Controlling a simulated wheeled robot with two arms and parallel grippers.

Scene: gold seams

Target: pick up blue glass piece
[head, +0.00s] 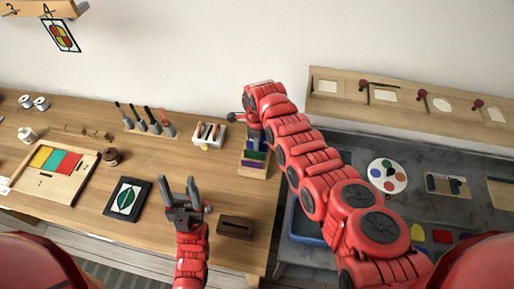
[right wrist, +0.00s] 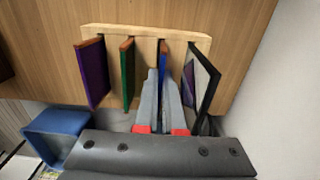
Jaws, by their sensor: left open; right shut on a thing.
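The blue glass piece (right wrist: 163,60) stands edge-on in a slot of a light wooden rack (right wrist: 112,31), seen in the right wrist view. My right gripper (right wrist: 162,78) is shut on it, with one finger on each side. A green piece (right wrist: 128,75) and a purple piece (right wrist: 92,75) stand left of it, and a dark-framed pane (right wrist: 203,80) stands close on its right. In the head view the rack (head: 250,173) is at the table's right end, below my right wrist. My left gripper (head: 179,196) is open and empty over the table front.
A dark brown block (head: 235,227) and a framed green leaf panel (head: 128,199) lie near my left gripper. A holder with small tools (head: 209,134) stands left of the rack. A blue bin (right wrist: 55,135) is beyond the table edge. The wall is close behind.

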